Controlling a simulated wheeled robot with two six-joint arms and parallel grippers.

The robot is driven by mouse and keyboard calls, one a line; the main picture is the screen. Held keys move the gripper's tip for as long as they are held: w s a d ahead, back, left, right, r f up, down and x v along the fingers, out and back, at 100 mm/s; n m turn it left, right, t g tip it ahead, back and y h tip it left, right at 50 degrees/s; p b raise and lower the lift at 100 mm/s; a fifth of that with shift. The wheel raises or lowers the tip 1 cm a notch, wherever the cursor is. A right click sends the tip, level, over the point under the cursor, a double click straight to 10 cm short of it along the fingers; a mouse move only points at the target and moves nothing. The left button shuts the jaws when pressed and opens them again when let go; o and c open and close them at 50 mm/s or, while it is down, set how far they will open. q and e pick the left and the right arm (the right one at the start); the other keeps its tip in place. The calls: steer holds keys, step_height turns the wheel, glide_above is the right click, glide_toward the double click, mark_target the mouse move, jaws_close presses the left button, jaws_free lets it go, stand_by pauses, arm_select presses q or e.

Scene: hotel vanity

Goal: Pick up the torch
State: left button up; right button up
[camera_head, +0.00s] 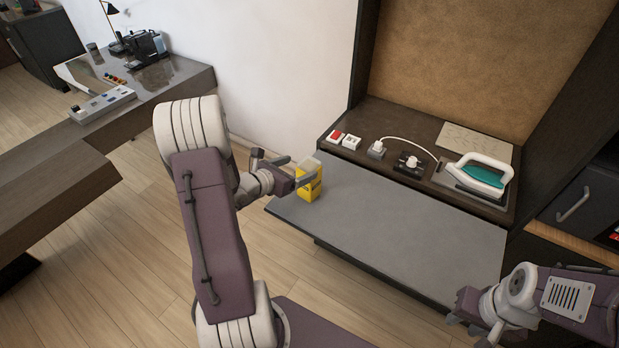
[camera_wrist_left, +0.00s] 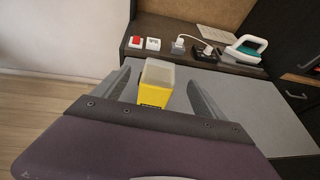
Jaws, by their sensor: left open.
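The torch (camera_head: 313,189) is a yellow block-like body with a pale translucent top. It stands upright near the left end of the grey vanity top (camera_head: 400,225). My left gripper (camera_head: 307,174) is at the torch, with its fingers around the upper part in the head view. In the left wrist view the torch (camera_wrist_left: 155,84) stands between the two spread fingers of my left gripper (camera_wrist_left: 160,92), with gaps visible on both sides. The torch's lower part is hidden there by the gripper body. My right gripper (camera_head: 470,308) is at the lower right, away from the torch; its fingers are unclear.
On the raised dark shelf behind stand red and white switches (camera_head: 343,139), a plug in a socket (camera_head: 377,149), a black socket block (camera_head: 409,164) and a teal-and-white iron (camera_head: 480,175). The middle of the grey top is clear. A desk (camera_head: 150,85) stands at the left.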

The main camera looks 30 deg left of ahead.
mark_target(307, 164)
arm_select(q)
steer(key=shift+w+d+f, duration=0.1)
steer(key=shift+w+f, duration=0.1)
steer(key=shift+w, duration=0.45)
steer(key=shift+w+d, duration=0.1)
steer(key=p+x, duration=0.1)
steer(key=x, duration=0.4)
steer(key=shift+f, duration=0.1)
steer(key=c, duration=0.4)
steer(key=shift+s, duration=0.2)
jaws_close()
